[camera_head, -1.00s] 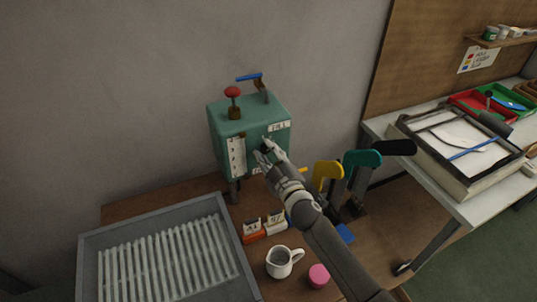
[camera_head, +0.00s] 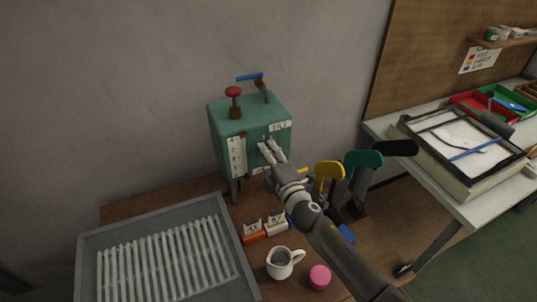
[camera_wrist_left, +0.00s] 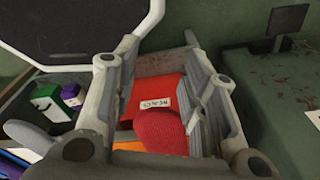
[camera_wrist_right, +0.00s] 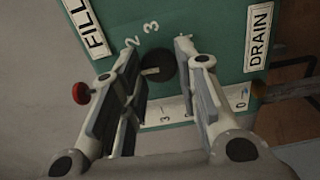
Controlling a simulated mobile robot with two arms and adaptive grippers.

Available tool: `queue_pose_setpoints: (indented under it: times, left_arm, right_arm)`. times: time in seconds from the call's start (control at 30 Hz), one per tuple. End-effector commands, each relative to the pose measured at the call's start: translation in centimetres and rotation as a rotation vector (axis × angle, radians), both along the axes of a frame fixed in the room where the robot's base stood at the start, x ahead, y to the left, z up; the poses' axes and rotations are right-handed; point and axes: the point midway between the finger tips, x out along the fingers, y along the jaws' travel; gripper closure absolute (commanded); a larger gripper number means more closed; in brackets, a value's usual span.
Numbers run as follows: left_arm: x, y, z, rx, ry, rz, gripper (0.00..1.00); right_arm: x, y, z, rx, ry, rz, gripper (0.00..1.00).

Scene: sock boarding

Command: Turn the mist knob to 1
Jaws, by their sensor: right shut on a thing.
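The green box (camera_head: 228,125) stands against the wall, with a FILL label (camera_head: 280,126) on its front. In the right wrist view, the dark round knob (camera_wrist_right: 160,67) sits on the green face (camera_wrist_right: 200,20) with the numbers 2 and 3 printed beside it. Its pale pointer mark faces left; the left finger covers part of the dial there. My right gripper (camera_wrist_right: 157,45) has its fingers on either side of the knob and is shut on it. In the head view, my right gripper (camera_head: 268,147) hides the knob. My left gripper (camera_wrist_left: 160,50) shows only in its wrist view, open.
A red valve (camera_head: 232,92) and a blue-handled lever (camera_head: 250,77) top the box. A grey ribbed tray (camera_head: 88,245), a white mug (camera_head: 281,262) and a pink tub (camera_head: 319,277) stand before it. Yellow (camera_head: 328,172) and teal (camera_head: 362,159) forms stand to the right.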

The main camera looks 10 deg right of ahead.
Motion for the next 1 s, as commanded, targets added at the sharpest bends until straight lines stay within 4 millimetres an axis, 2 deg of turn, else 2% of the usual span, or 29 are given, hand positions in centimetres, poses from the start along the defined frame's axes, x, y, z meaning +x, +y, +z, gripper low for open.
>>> queue_pose_setpoints:
  times: [0.67, 0.7, 0.83, 1.0]
  left_arm:
    - [-0.02, -0.01, -0.03, 0.0, 0.001, 0.0, 0.6]
    - [-0.02, -0.01, -0.03, 0.0, 0.001, 0.0, 0.6]
    - [-0.03, 0.0, -0.03, 0.0, 0.001, 0.0, 0.6]
    - [-0.04, 0.0, -0.03, 0.0, 0.001, 0.0, 0.6]
  right_arm:
    - [0.01, 0.01, -0.01, -0.054, -0.011, 0.0, 0.94]
    - [0.01, 0.01, -0.01, -0.054, -0.011, 0.0, 0.65]
    - [0.01, 0.01, -0.02, -0.053, -0.01, 0.0, 0.51]
    - [0.01, 0.01, -0.02, -0.053, -0.01, 0.0, 0.51]
